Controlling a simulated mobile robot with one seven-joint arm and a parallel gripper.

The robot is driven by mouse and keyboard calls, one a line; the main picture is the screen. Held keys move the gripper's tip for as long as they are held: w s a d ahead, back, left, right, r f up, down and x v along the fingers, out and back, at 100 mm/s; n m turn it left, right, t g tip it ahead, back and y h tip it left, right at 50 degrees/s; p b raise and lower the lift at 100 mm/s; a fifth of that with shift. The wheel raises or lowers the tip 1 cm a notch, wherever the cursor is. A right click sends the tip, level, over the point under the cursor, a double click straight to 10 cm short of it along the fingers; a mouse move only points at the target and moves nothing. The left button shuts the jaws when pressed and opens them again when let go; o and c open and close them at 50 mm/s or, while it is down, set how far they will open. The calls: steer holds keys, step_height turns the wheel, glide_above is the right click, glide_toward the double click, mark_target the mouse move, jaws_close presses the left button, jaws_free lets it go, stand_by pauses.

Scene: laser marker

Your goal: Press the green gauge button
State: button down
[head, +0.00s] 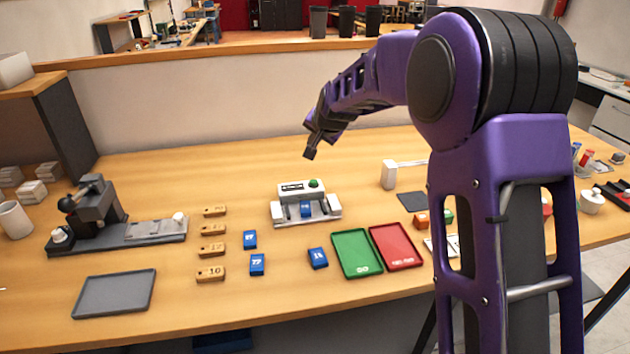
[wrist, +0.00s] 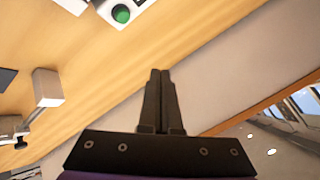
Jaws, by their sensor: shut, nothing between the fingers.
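The gauge (head: 298,192) is a small white box on a grey base near the middle of the table. Its round green button (head: 314,183) is on the top right of the box. A blue block (head: 305,209) sits in the gauge's front. In the wrist view the green button (wrist: 121,13) shows at the top edge, with the gauge partly cut off. My gripper (head: 309,154) is raised above and behind the gauge, apart from it. Its fingers (wrist: 160,75) are shut together and empty.
A green tray (head: 357,254) and a red tray (head: 396,246) lie in front of the gauge. Several blue blocks and wooden tags lie to the left. A white post with an arm (head: 389,175) stands to the right. A dark machine (head: 95,210) is at the left.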

steer(key=shift+f, duration=0.15)
steer(key=b, duration=0.5)
glide_above(314, 183)
steer(key=f, duration=0.7)
steer(key=shift+s+f, duration=0.2)
steer(key=shift+f, duration=0.5)
steer(key=shift+f, duration=0.2)
stand_by(0.8)
steer(key=shift+f, duration=0.25)
